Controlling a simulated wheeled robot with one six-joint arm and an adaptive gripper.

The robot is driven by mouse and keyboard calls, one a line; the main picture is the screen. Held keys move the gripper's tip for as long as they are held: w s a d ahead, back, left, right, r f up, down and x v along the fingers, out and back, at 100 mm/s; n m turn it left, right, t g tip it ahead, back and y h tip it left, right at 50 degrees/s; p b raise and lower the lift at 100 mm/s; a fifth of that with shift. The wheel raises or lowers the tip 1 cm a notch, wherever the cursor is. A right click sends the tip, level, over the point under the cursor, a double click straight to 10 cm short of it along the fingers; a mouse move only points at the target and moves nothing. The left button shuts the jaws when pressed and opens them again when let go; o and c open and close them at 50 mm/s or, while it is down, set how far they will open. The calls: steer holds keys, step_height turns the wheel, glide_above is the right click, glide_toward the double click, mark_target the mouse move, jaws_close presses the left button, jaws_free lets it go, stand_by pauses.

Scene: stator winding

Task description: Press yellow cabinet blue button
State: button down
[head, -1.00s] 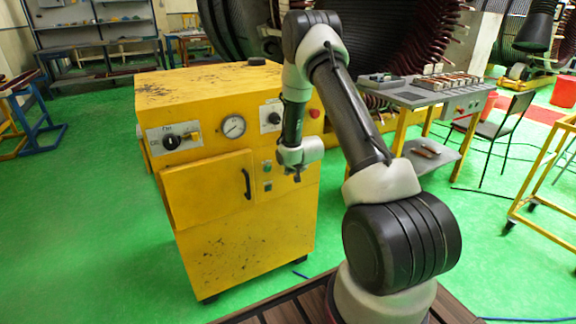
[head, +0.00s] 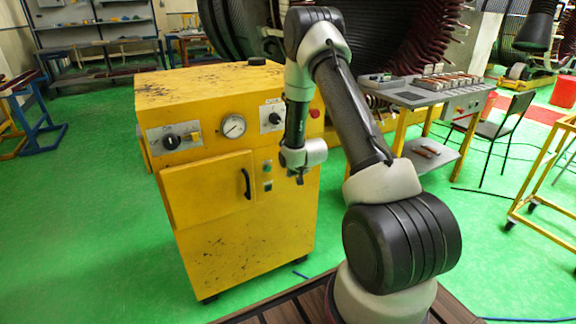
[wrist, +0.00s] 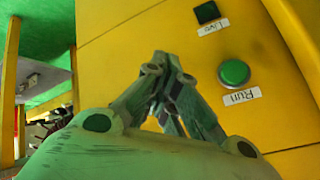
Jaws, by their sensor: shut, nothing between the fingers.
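The yellow cabinet (head: 235,240) stands left of my arm, its front panel also filling much of the wrist view (wrist: 120,35). The button also shows small in the head view (head: 267,167). I see no clearly blue button. My gripper (head: 299,179) is shut and empty, in front of the cabinet's right part. It also shows in the wrist view (wrist: 165,68). I cannot tell whether it touches the panel.
The cabinet carries a gauge (head: 232,126), a rotary switch (head: 171,141), a red knob (head: 314,113) and a black door handle (head: 246,184). A workbench (head: 430,92) with parts and a chair (head: 505,130) stand to the right. Green floor is open left of the cabinet.

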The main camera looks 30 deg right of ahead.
steer(key=s, duration=0.4)
steer(key=shift+s+d, duration=0.1)
steer(key=shift+s, duration=0.25)
stand_by(0.6)
steer(key=s+a+f+n+g, duration=0.1)
steer(key=s+f+n+g, duration=0.15)
steer(key=s+g, duration=0.85)
steer(key=s+a+r+n+t, duration=0.2)
steer(key=s+r, duration=0.7)
steer(key=r, duration=0.4)
steer(key=s+a+r+n+t, duration=0.1)
steer(key=s+a+r+t, duration=0.1)
steer(key=s+r, duration=0.7)
steer(key=s+a+r+n+t, duration=0.2)
steer(key=s+a+r, duration=0.2)
steer(key=s+r, duration=0.5)
step_height(320, 180, up, 8)
steer(key=shift+s+f+n+t+y, duration=0.15)
steer(key=shift+n+t+y, duration=0.15)
steer(key=shift+n, duration=0.05)
